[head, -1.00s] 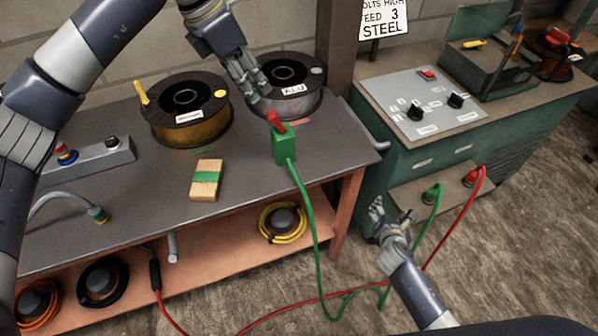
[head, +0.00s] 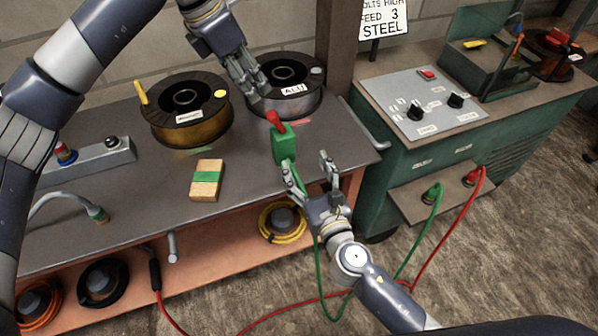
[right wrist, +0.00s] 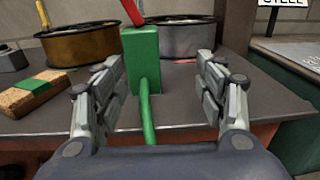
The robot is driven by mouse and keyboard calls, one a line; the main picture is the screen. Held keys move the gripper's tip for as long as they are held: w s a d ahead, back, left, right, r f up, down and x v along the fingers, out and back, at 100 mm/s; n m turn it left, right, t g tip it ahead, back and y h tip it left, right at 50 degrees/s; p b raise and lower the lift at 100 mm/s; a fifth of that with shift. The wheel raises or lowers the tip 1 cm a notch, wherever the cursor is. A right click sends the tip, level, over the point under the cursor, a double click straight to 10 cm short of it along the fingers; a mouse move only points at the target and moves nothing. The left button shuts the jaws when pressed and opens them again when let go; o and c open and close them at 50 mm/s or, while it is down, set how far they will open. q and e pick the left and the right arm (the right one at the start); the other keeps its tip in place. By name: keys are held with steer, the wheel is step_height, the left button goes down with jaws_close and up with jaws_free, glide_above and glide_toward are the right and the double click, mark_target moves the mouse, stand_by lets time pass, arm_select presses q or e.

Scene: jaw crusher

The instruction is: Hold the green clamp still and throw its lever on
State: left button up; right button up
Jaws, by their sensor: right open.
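The green clamp (head: 285,146) stands upright at the front right of the grey table, its red lever (head: 275,121) tilted up at its top. A green cable (head: 317,262) hangs from the clamp over the table edge. My right gripper (head: 305,162) is open at the table's front edge, just in front of the clamp. In the right wrist view the clamp (right wrist: 143,65) shows between the fingers, closer to the left one; contact cannot be told. My left gripper (head: 258,92) hangs behind and above the lever, apart from it, its fingers apart and empty.
Two wire spools (head: 186,108) (head: 290,85) stand at the table's back. A wood block with a green band (head: 206,180) lies left of the clamp. A green welder cabinet (head: 450,150) with cable sockets stands at the right.

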mark_target(286, 149)
steer(key=shift+y, duration=0.5)
steer(key=x, duration=0.3)
steer(key=a+x, duration=0.1)
steer(key=x, duration=0.3)
steer(key=a+x, duration=0.1)
steer(key=x, duration=0.2)
steer(key=shift+s+a, duration=0.1)
steer(key=shift+c, duration=0.2)
steer(key=c, duration=1.4)
arm_select(q)
steer(key=shift+c, duration=0.8)
arm_select(e)
steer(key=shift+c, duration=0.5)
arm_select(q)
steer(key=shift+f, duration=0.1)
steer(key=c, duration=0.4)
steer(key=shift+s+f+h, duration=0.1)
steer(key=shift+f+h, duration=0.2)
steer(key=shift+f, duration=0.05)
jaws_close()
steer(key=s+a+f+m+t+h, duration=0.1)
steer(key=a+f+h, duration=0.3)
steer(key=a, duration=0.3)
steer(key=s+a+f+m+t+h, duration=0.1)
steer(key=s+a+f+h, duration=0.1)
steer(key=a+f+h, duration=0.3)
steer(key=shift+s+a+f, duration=0.15)
steer(key=shift+a+f, duration=0.15)
steer(key=shift+a, duration=0.55)
